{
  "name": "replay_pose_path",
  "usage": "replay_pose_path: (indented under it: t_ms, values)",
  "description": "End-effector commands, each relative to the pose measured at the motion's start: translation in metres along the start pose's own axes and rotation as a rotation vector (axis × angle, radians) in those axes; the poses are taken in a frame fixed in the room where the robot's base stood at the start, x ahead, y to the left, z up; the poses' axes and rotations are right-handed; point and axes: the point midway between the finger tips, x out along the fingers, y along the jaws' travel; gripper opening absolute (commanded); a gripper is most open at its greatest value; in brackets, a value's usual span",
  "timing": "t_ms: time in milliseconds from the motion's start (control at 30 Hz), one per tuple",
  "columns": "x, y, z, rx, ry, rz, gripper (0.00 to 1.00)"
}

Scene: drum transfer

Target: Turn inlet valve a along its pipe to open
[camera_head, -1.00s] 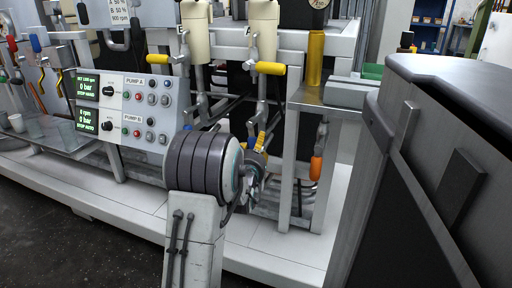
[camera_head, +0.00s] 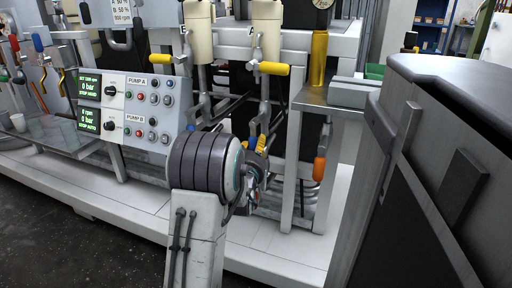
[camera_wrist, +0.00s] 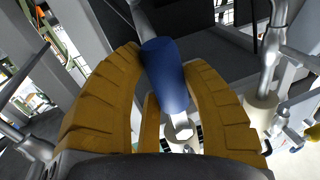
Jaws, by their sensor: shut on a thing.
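A blue-sleeved lever handle (camera_wrist: 166,75) with a metal end lies between the ochre fingers of my gripper (camera_wrist: 165,62) in the wrist view. The fingers are closed around it from both sides. No label shows on it, so I cannot read which valve it is. In the head view my gripper (camera_head: 257,146) shows only as a bit of yellow behind my arm, low in front of the pipework. The held handle and its pipe are hidden there by my arm.
Two yellow valve handles (camera_head: 270,69) sit under cream vessels (camera_head: 266,22). An orange handle (camera_head: 319,168) hangs to the right of my gripper. The pump control panel (camera_head: 145,110) is at left. A large dark cabinet (camera_head: 450,130) stands close at right.

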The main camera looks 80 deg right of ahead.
Motion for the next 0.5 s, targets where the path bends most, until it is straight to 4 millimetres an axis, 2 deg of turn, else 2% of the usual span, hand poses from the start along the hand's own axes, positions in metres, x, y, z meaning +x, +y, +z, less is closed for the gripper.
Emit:
replay_pose_path:
  t_ms: [167, 200, 500]
  values:
    - [0.0001, 0.0002, -0.0003, 0.006, 0.001, 0.0, 0.03]
    - [0.0001, 0.0002, -0.0004, 0.006, 0.001, 0.0, 0.43]
    - [0.0001, -0.0001, -0.0002, 0.003, 0.0, 0.0, 0.68]
